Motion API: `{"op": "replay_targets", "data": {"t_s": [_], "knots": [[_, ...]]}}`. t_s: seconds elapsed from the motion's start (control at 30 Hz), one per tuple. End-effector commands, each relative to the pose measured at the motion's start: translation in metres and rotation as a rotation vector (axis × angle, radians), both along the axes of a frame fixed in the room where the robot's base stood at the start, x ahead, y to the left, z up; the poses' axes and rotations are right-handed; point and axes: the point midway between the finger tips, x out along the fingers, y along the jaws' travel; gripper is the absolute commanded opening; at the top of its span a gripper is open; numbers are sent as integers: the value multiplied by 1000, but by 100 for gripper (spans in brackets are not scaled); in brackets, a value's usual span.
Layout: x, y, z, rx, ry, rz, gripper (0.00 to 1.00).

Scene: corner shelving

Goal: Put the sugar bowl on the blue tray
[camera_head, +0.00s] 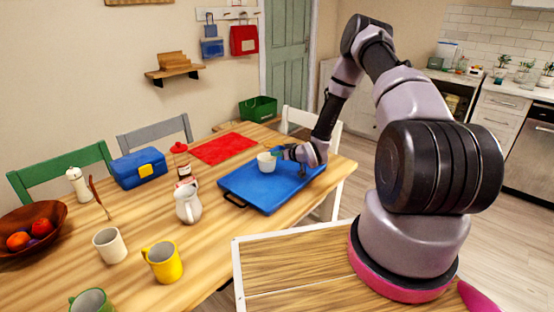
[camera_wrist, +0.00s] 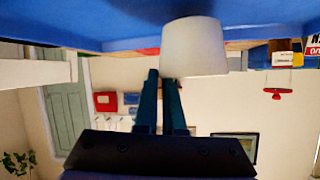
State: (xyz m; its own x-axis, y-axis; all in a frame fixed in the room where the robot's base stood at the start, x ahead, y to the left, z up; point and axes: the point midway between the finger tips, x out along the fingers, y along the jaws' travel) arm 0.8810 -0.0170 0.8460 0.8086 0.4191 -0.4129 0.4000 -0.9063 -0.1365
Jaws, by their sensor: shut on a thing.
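The sugar bowl, a small plain white bowl (camera_head: 266,163), is upright over the far left part of the blue tray (camera_head: 262,197). It also shows in the upside-down wrist view (camera_wrist: 195,48). My gripper (camera_head: 281,154) reaches in from the right, low over the tray, and is shut on the bowl's side near its rim. Its two dark fingers (camera_wrist: 161,78) are close together in the wrist view; the exact contact is partly hidden. The bowl's base looks at or just above the tray surface; I cannot tell whether it touches.
A white jug (camera_head: 188,204) and a red-capped bottle (camera_head: 182,163) stand left of the tray. A red mat (camera_head: 223,148) lies behind it. A blue lunchbox (camera_head: 138,168), white mug (camera_head: 110,245) and yellow mug (camera_head: 162,262) are farther left. The tray's front is bare.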

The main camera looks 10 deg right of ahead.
Motion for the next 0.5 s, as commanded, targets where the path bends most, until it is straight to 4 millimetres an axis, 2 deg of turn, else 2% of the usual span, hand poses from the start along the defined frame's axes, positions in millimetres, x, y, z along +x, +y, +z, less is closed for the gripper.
{"op": "replay_targets", "data": {"t_s": [0.1,0.47,0.5], "knots": [[0,0,-17,0,0,0,0],[0,0,-21,1,0,0,0],[0,0,-21,0,1,0,14]]}}
